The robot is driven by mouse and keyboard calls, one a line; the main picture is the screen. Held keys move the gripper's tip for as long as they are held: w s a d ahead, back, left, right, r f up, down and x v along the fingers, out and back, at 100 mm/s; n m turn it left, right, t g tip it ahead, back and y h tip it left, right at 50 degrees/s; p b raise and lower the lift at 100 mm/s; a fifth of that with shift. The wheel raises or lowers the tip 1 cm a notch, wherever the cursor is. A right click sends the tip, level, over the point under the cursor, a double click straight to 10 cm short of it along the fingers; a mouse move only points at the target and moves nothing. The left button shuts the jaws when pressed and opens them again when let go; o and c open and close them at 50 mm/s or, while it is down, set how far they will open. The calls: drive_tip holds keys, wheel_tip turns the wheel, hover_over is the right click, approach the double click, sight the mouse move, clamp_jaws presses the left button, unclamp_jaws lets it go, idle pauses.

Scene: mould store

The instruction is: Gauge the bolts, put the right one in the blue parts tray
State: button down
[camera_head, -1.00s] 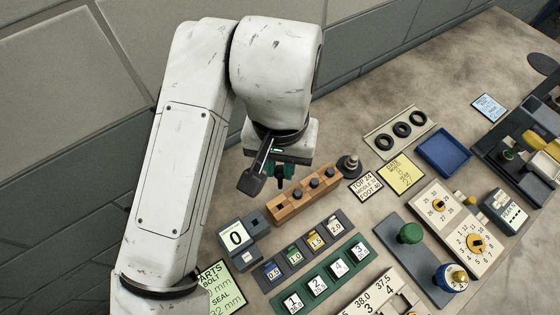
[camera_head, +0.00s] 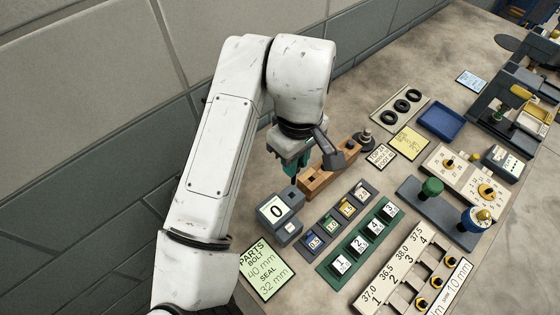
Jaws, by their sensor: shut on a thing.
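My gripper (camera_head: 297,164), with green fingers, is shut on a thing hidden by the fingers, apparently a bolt. It hangs just behind the grey gauge (camera_head: 277,211), whose display reads 0, and by the left end of the wooden bolt rack (camera_head: 312,184). A hole near that end looks empty. My wrist covers the rack's middle, so the other bolts are mostly hidden. The blue parts tray (camera_head: 441,122) is empty, further right at the back. A green parts note (camera_head: 264,267) reads bolt 40 mm, seal 32 mm.
A panel with black rings (camera_head: 400,104) and a yellow note (camera_head: 410,143) lie between rack and tray. Small weight-like blocks in a dark strip (camera_head: 338,220) and a green strip (camera_head: 360,240) stand in front. A green knob (camera_head: 432,187) rises at right.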

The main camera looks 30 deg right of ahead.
sight(293, 183)
drive_tip(key=shift+f+b, duration=2.05)
drive_tip(key=shift+f, duration=0.55)
drive_tip(key=shift+f+p, duration=0.25)
drive_tip(key=shift+p, duration=0.05)
drive_tip(key=shift+f+b, duration=1.9)
drive_tip(key=shift+f, duration=1.15)
idle(0.9)
drive_tip(key=c, duration=0.5)
unclamp_jaws()
